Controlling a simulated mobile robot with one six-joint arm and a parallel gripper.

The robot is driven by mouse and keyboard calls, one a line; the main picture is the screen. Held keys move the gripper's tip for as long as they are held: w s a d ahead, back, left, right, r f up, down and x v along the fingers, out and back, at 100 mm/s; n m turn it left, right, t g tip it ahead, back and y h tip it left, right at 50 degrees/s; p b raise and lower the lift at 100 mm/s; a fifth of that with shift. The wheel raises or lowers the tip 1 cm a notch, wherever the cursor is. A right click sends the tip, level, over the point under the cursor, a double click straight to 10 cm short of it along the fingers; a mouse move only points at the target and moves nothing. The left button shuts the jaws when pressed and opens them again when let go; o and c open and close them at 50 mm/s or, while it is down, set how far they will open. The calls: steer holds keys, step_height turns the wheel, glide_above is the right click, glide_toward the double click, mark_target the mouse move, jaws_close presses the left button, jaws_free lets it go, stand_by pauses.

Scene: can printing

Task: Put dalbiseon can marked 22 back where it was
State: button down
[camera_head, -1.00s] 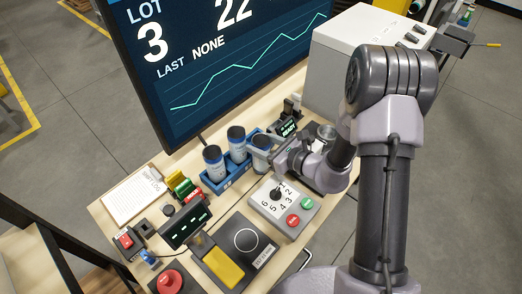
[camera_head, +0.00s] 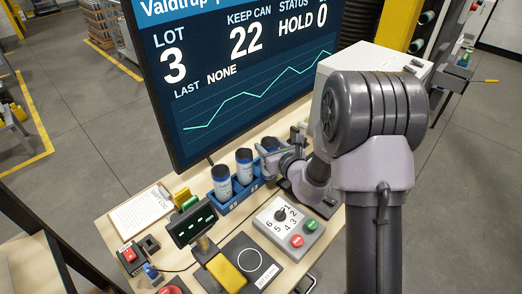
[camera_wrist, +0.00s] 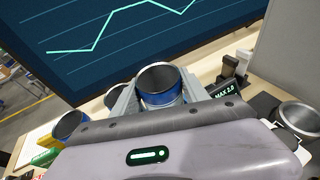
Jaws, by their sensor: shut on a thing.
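My gripper (camera_head: 280,162) is shut on a can at the right end of the blue rack. In the wrist view, this open-topped metal can (camera_wrist: 160,80) with a blue lower part sits between the fingers. It is upright at the rack's right end; I cannot tell whether its base is seated, and no number on it is readable. Two other white-and-blue cans (camera_head: 221,183) and (camera_head: 244,166) stand in the blue rack (camera_head: 232,200) to its left. The screen (camera_head: 245,70) reads "LOT 3", "KEEP CAN 22", "HOLD 0" and "LAST NONE".
A metal cup-like container (camera_wrist: 300,117) stands at the right in the wrist view. A white box (camera_head: 320,95) stands behind my arm.

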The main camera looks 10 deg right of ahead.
steer(key=w+f, duration=0.1)
steer(key=w, duration=0.1)
steer(key=w+f+b, duration=0.1)
steer(key=w+f, duration=0.1)
steer(key=w+f+b, duration=0.1)
steer(key=w, duration=0.1)
steer(key=shift+w+a+f, duration=0.1)
steer(key=shift+w+f, duration=0.1)
steer(key=shift+w, duration=0.2)
steer(key=shift+s+r, duration=0.1)
steer(key=shift+r, duration=0.1)
steer(key=shift+f, duration=0.15)
steer(key=c, duration=0.6)
jaws_free()
